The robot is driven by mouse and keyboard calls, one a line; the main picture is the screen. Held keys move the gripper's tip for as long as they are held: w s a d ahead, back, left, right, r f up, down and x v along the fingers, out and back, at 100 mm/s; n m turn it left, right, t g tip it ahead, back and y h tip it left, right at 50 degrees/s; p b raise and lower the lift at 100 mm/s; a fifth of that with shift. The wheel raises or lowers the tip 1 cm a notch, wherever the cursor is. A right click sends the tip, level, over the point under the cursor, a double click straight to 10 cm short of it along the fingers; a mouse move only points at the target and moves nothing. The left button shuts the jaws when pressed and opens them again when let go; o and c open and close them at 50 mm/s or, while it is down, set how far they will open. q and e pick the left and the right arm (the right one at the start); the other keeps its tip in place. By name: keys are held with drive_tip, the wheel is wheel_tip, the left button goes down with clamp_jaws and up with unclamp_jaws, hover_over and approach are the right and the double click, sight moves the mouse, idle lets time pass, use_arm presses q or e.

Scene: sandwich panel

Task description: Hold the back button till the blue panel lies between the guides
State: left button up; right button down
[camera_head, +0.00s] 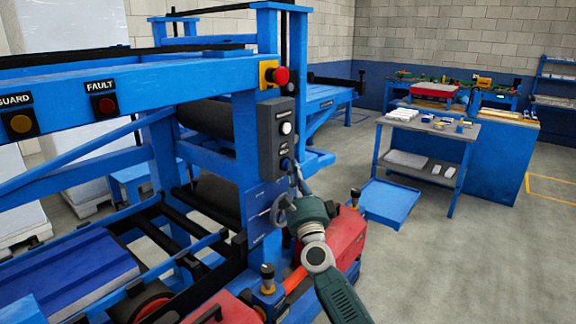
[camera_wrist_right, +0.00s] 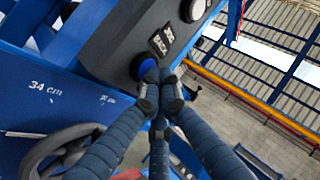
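A dark control box (camera_head: 280,140) on the blue machine frame carries a white button (camera_head: 285,128) and, below it, a blue button (camera_head: 286,163). My right gripper (camera_head: 292,172) is at the blue button, its fingers drawn together with nothing held. In the right wrist view the fingertips (camera_wrist_right: 160,88) are at the lower edge of the blue button (camera_wrist_right: 146,69); whether they press it I cannot tell. A blue panel (camera_head: 75,262) lies on the machine at the lower left, partly cut off by the picture edge. I cannot make out the guides clearly. My left gripper is out of view.
A red emergency knob (camera_head: 281,75) sits above the control box. A red machine part (camera_head: 345,238) stands behind my gripper.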

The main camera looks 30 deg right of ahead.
drive_tip(key=shift+s, duration=0.1)
drive_tip(key=shift+s+d, duration=0.25)
drive_tip(key=shift+s, duration=0.35)
drive_tip(key=shift+p, duration=0.3)
drive_tip(key=s, duration=0.1)
drive_tip(key=s+d, duration=0.1)
drive_tip(key=s, duration=0.1)
drive_tip(key=s+d+p, duration=0.1)
drive_tip(key=shift+s, duration=0.3)
idle(0.7)
